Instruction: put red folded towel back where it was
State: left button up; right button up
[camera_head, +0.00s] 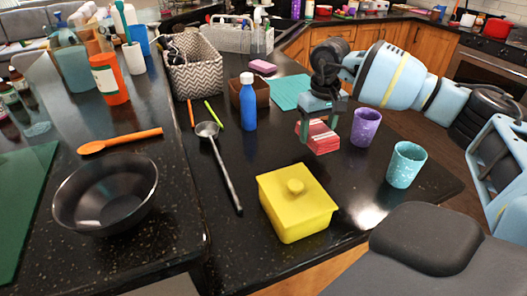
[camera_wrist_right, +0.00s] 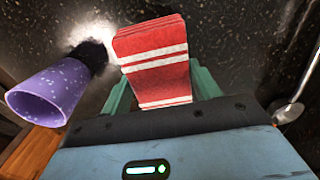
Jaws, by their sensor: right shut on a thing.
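The red folded towel (camera_head: 319,136) has white stripes and is at the right part of the dark counter in the head view. My right gripper (camera_head: 320,117) comes down on it from above and is shut on it. In the right wrist view the towel (camera_wrist_right: 155,65) sticks out between the two green fingers (camera_wrist_right: 165,90). Whether its lower edge touches the counter is hard to tell. My left gripper is not in view.
A purple cup (camera_head: 366,127) stands close right of the towel, and a teal cup (camera_head: 406,165) farther right. A yellow lidded box (camera_head: 296,203) is in front. A ladle (camera_head: 222,170), blue bottle (camera_head: 248,102) and teal cloth (camera_head: 290,91) lie or stand to the left and behind.

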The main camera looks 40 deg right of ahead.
jog(key=p, duration=0.2)
send_over(263, 159)
jog(key=shift+s+d+f, duration=0.3)
jog(key=shift+d+f, duration=0.15)
jog(key=shift+f, duration=0.05)
jog(key=shift+w+a+f, duration=0.1)
jog(key=shift+w+a, duration=0.2)
jog(key=shift+a, duration=0.15)
jog(key=shift+f, duration=1.75)
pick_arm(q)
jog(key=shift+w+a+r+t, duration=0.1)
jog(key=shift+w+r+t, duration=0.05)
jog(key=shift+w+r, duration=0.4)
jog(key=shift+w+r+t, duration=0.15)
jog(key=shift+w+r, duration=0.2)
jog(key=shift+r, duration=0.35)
pick_arm(e)
jog(key=shift+f, duration=0.2)
jog(key=o, duration=0.9)
jog(key=shift+o, duration=0.2)
jog(key=shift+r, duration=0.1)
